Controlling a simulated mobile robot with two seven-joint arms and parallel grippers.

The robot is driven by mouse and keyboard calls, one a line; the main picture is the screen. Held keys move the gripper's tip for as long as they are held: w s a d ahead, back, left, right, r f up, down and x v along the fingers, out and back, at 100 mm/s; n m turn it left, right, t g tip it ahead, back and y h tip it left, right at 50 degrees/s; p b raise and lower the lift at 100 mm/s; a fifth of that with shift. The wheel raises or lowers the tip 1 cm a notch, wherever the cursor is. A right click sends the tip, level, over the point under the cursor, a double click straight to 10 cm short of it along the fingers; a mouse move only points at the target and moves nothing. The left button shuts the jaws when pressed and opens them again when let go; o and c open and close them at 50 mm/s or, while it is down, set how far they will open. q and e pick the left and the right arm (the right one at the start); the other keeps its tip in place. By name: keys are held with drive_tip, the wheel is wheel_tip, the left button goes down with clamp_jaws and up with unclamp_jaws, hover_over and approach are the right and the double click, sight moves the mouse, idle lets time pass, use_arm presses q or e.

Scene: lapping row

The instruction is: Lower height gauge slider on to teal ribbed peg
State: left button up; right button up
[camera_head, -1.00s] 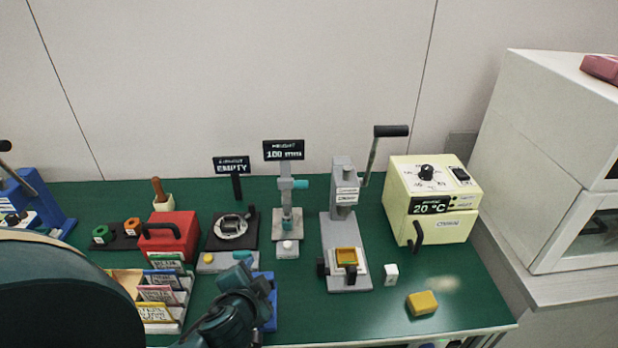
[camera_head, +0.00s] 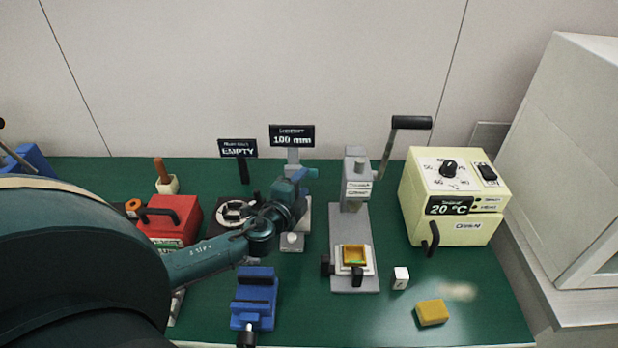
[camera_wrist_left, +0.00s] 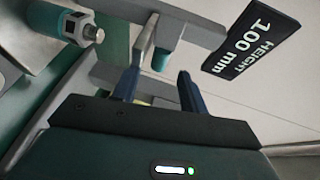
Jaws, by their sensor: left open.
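The height gauge stands at the middle back of the bench, under its "100 mm" sign (camera_head: 292,136). Its grey post shows just below the sign, and its base with a pale button (camera_head: 291,238) shows in front. My left gripper (camera_head: 303,182) is at the post, hiding the slider and the teal ribbed peg in the head view. In the left wrist view the open fingers (camera_wrist_left: 158,86) point toward a grey bar with a teal cylinder (camera_wrist_left: 162,59), apparently the slider's handle. It lies between or just beyond the tips; contact cannot be told. My right gripper is not in view.
A grey lever press (camera_head: 355,220) stands right of the gauge, and a cream heater (camera_head: 455,200) further right. A blue vise (camera_head: 254,298) is in front. A black round fixture (camera_head: 235,212) and red box (camera_head: 170,220) are left. A yellow block (camera_head: 431,312) lies front right.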

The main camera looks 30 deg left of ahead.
sight(309, 176)
use_arm(q)
drive_tip(key=shift+b+x, duration=0.4)
drive_tip(key=shift+x, duration=1.9)
clamp_jaws()
